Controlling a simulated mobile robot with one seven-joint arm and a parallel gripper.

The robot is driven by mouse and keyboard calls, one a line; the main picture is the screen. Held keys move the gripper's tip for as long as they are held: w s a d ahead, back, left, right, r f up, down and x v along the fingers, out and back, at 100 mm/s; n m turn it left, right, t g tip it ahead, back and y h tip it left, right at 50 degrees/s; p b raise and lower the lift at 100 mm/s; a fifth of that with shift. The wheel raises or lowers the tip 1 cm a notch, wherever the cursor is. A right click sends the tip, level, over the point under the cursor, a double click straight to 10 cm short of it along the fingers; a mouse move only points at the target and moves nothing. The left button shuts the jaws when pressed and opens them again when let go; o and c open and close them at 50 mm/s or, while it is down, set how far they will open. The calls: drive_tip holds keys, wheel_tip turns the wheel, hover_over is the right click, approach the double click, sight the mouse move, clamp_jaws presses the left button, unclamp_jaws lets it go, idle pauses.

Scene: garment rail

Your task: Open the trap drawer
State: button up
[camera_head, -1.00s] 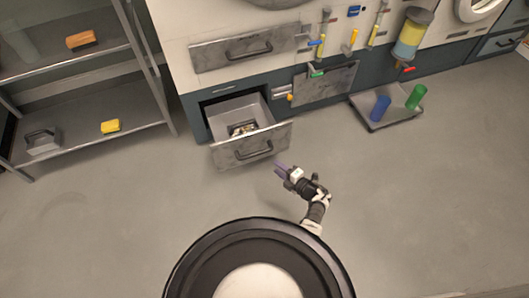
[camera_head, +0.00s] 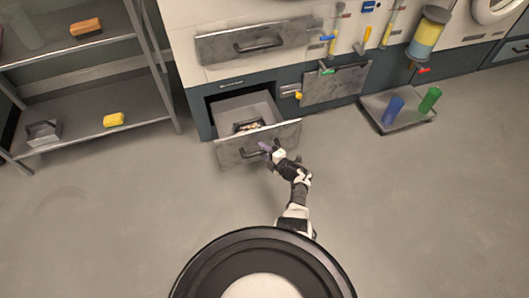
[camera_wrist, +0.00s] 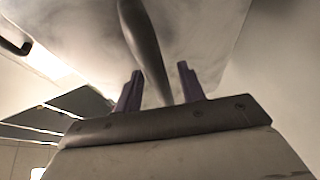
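The lower drawer (camera_head: 232,152) under the counter is pulled out, with its marbled grey front facing me. A small pile of pale and dark bits (camera_head: 247,126) lies inside it. The drawer's dark bar handle (camera_head: 248,153) is on its front, and it also shows in the wrist view (camera_wrist: 143,45). My gripper (camera_head: 265,147) is at the right part of this handle. In the wrist view my gripper's two purple fingers (camera_wrist: 160,88) stand apart with the handle bar running between them. There are visible gaps between bar and fingers.
A closed drawer (camera_head: 255,42) sits above the open one. A marbled panel (camera_head: 335,85) is to the right, with tools hanging above. A grey tray (camera_head: 398,122) with a blue cup and a green cup is on the floor at right. Metal shelves (camera_head: 80,140) stand at left. Floor in front is clear.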

clamp_jaws()
drive_tip(key=shift+s, duration=0.1)
drive_tip(key=s+p, duration=0.1)
drive_tip(key=s+d+p, duration=0.1)
drive_tip(key=s, duration=0.1)
drive_tip(key=shift+d, duration=0.1)
unclamp_jaws()
drive_tip(key=shift+s, duration=0.1)
